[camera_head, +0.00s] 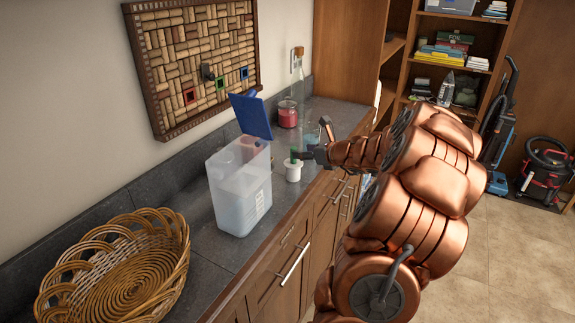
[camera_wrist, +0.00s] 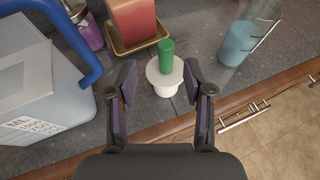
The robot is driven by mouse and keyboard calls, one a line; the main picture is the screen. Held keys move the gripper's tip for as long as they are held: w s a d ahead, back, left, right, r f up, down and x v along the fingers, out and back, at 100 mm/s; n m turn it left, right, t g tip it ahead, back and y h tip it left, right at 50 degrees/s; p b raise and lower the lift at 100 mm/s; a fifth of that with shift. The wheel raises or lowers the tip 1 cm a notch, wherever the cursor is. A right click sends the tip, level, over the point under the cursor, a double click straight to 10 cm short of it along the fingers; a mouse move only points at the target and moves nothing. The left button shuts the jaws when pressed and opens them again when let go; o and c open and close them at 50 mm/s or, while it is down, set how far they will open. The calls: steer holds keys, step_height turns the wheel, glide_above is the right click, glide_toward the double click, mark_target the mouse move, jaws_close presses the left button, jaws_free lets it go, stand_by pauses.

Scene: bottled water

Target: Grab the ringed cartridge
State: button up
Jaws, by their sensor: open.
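The cartridge, a white piece with a wide round rim and a green cylinder on top, stands upright on the grey counter (camera_head: 212,277) near its front edge. It shows in the head view (camera_head: 293,172) and in the wrist view (camera_wrist: 161,77). My gripper (camera_head: 311,143) is open and empty beside it. In the wrist view my gripper (camera_wrist: 160,80) has its two dark fingers on either side of the cartridge, with gaps left and right. I cannot tell whether the fingertips are level with it.
A translucent plastic container (camera_head: 240,190) with a raised blue lid (camera_head: 251,116) stands close to the left. A red jar (camera_head: 288,113) and a clear bottle (camera_head: 298,75) are behind. A bluish glass (camera_wrist: 240,40) stands to the right. A wicker basket (camera_head: 120,280) lies at the front left.

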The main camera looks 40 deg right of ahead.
mark_target(294, 148)
steer(key=shift+d+p+x, duration=0.2)
steer(key=shift+p+x, duration=0.35)
steer(key=shift+x, duration=1.2)
steer(key=shift+d+p+x, duration=0.2)
steer(key=shift+p+x, duration=0.35)
steer(key=shift+x, duration=1.15)
jaws_close()
